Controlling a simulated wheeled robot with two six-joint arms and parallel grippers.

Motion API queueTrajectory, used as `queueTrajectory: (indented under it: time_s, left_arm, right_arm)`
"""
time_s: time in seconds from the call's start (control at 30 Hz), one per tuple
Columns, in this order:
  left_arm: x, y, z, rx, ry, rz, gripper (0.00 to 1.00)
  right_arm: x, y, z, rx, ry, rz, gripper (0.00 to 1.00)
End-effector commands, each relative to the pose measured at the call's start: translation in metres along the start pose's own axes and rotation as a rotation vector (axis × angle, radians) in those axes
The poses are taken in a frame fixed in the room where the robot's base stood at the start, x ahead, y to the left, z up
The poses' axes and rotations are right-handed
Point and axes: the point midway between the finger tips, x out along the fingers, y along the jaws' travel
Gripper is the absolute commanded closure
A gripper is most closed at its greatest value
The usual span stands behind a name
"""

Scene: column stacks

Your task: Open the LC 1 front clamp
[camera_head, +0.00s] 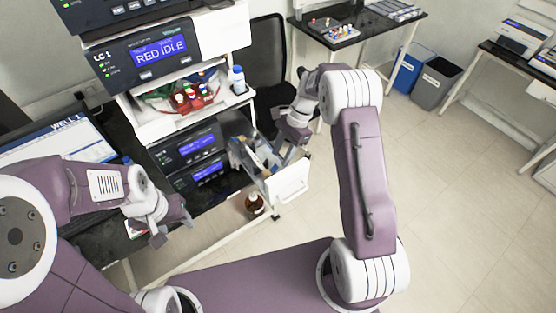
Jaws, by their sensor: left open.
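The LC 1 unit (160,51) stands at the upper left, its blue display reading RED IDLE. Below it, an open drawer with a white front (288,183) sticks out to the right and holds small blue, white and brown items. I cannot make out the front clamp; it is too small or hidden. My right gripper (286,150) points down over the drawer's far side; its fingers are too small to tell open from shut or whether they touch anything. My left gripper (168,222) is open, at the lower left beside the bench, apart from the drawer.
A shelf holds a red rack (194,100) and a white bottle with a blue cap (238,79). A brown bottle (254,205) stands low under the drawer. A monitor (60,140) is at the left. A black chair (270,65) stands behind the drawer.

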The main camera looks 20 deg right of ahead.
Motion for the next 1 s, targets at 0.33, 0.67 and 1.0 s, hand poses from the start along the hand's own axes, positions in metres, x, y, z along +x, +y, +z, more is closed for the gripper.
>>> queueTrajectory:
  time_s: [0.33, 0.67, 1.0]
  left_arm:
    - [-0.015, 0.000, -0.002, 0.000, 0.000, 0.000, 0.47]
    - [-0.015, 0.000, -0.002, 0.000, 0.000, 0.000, 0.47]
    - [-0.018, 0.000, -0.002, 0.000, 0.000, 0.000, 0.47]
  right_arm:
    - [0.042, 0.000, 0.000, -0.001, 0.001, 0.000, 0.60]
    - [0.043, 0.000, 0.000, -0.002, 0.002, -0.001, 0.93]
    - [0.041, 0.000, 0.002, -0.004, 0.023, 0.000, 1.00]
